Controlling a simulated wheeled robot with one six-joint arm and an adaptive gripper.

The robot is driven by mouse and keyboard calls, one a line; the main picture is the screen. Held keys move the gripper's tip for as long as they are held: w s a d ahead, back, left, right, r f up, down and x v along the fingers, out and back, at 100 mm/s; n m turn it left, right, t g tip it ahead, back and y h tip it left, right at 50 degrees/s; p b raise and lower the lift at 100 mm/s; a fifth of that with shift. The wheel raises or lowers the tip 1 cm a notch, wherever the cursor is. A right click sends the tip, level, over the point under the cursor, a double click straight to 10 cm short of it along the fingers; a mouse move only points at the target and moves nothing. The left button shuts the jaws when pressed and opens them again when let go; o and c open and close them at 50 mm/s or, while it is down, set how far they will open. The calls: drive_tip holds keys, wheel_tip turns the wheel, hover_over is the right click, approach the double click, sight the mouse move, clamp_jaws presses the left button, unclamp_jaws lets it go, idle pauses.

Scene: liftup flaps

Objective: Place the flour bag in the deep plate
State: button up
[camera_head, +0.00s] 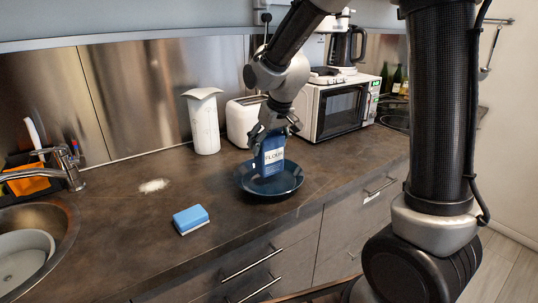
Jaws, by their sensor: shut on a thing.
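The flour bag (272,158) is blue with a pale label reading "FLOUR". It is upright over the dark blue deep plate (251,188) on the counter. My gripper (272,136) points down and is shut on the upper part of the bag. The bag's lower end is inside the outline of the plate. I cannot tell whether it touches the plate's bottom.
A blue and white sponge (190,219) lies left of the plate. A white canister (204,122), a white toaster (243,121) and a microwave (340,108) stand behind. The sink (58,219) is at the left. White powder (153,185) lies on the counter.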

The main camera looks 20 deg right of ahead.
drive_tip(key=shift+f, duration=1.8)
drive_tip(key=shift+a, duration=0.1)
drive_tip(key=o, duration=1.7)
drive_tip(key=shift+f, duration=0.1)
drive_tip(key=v, duration=1.2)
drive_tip(key=s+d+r+m, duration=0.1)
drive_tip(key=s+d, duration=0.3)
drive_tip(key=s, duration=0.4)
drive_tip(key=s+d+m+h, duration=0.1)
drive_tip(key=s+d, duration=0.4)
drive_tip(key=s, duration=0.3)
drive_tip(key=s+d+r+m, duration=0.1)
drive_tip(key=s+d, duration=0.4)
drive_tip(key=s, duration=0.3)
drive_tip(key=shift+s+d+r+m, duration=0.2)
drive_tip(key=shift+r+m, duration=0.1)
drive_tip(key=shift+r, duration=0.1)
